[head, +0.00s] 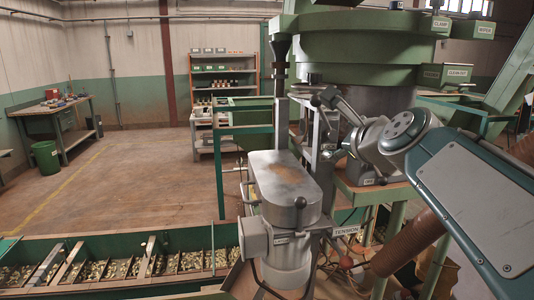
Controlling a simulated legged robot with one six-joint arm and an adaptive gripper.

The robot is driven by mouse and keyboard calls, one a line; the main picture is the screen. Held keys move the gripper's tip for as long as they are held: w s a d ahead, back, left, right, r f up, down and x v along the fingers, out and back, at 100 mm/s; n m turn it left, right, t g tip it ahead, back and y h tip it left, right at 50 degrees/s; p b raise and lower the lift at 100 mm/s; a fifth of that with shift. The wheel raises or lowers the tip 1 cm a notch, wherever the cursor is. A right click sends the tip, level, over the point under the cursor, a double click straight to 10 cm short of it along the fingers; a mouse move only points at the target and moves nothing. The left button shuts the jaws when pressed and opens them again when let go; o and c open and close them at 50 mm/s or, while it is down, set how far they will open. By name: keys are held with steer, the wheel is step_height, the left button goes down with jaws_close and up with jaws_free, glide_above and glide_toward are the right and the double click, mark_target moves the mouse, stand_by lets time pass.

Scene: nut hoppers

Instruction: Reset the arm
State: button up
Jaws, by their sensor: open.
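My arm (470,210) comes in from the lower right, with a pale panel on its teal link. It bends at a round grey joint (408,128), and the wrist extends left from there. My gripper (333,125) is at the arm's left end, in front of the green machine. Its jaws are open and I see nothing held between them. Its fine outline is hard to separate from the grey machine parts behind it.
A large green round machine (360,48) stands behind the arm. A grey motor-like housing (285,185) is close, left of the wrist. A long green trough (110,262) with nuts crosses the front. Shelves (222,70), a workbench (48,108) and open floor (130,175) lie at left.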

steer(key=s+d+f+n+g+h, duration=0.1)
steer(key=s+f+n+g+h, duration=0.2)
steer(key=s+f+n+g, duration=0.6)
steer(key=s+f+n, duration=1.5)
steer(key=f, duration=0.3)
steer(key=shift+s+d+f+n, duration=0.2)
steer(key=shift+d+n, duration=0.1)
steer(key=shift+d, duration=0.1)
